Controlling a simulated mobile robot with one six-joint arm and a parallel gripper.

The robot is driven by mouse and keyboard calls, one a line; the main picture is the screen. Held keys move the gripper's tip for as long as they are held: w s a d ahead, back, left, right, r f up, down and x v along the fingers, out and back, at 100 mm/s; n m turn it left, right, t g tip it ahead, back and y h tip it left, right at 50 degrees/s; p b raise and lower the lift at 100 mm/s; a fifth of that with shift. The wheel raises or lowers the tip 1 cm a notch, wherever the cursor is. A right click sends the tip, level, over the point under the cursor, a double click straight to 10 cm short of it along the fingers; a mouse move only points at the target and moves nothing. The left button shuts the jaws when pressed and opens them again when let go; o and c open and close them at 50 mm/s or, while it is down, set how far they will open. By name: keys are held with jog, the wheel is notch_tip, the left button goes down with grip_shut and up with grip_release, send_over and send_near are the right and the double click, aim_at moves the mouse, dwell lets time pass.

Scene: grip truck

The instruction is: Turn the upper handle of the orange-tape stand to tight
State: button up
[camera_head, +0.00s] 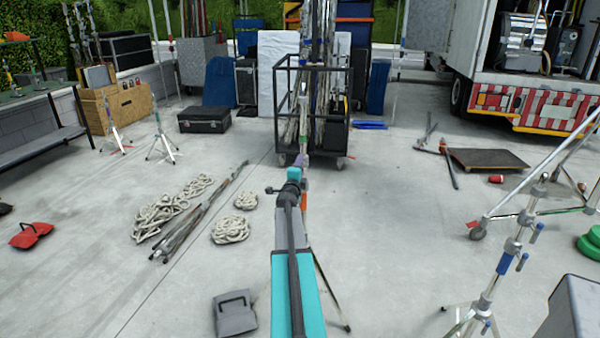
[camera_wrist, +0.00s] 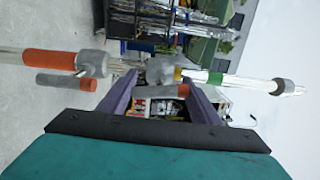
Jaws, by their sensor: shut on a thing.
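The orange-tape stand runs sideways across the wrist view, its orange tape (camera_wrist: 48,62) at the left. Its lower collar, with a grey, orange-tipped handle (camera_wrist: 66,83), is left of my fingers. The upper collar (camera_wrist: 160,70) is in the middle, and the upper handle (camera_wrist: 160,92), grey with an orange end, lies between my purple fingers. My gripper (camera_wrist: 159,90) is shut on this handle, which looks roughly in line with the tube. In the head view my gripper (camera_head: 300,163) is at the stand, and my arm hides most of it; a leg (camera_head: 332,295) shows below.
A black cart of poles (camera_head: 345,120) stands behind. Rope coils (camera_head: 231,229) and loose poles (camera_head: 195,215) lie at left. Another stand with blue tape (camera_head: 505,262) is at right, near a grey case (camera_head: 580,310). A truck (camera_head: 530,100) is at the back right.

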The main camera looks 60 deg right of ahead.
jog(key=shift+m, duration=0.3)
jog(key=o, duration=1)
jog(key=shift+o, duration=0.2)
jog(key=shift+a, duration=0.1)
jog(key=b+v, duration=0.1)
jog(key=v, duration=1.2)
jog(key=shift+a, duration=0.3)
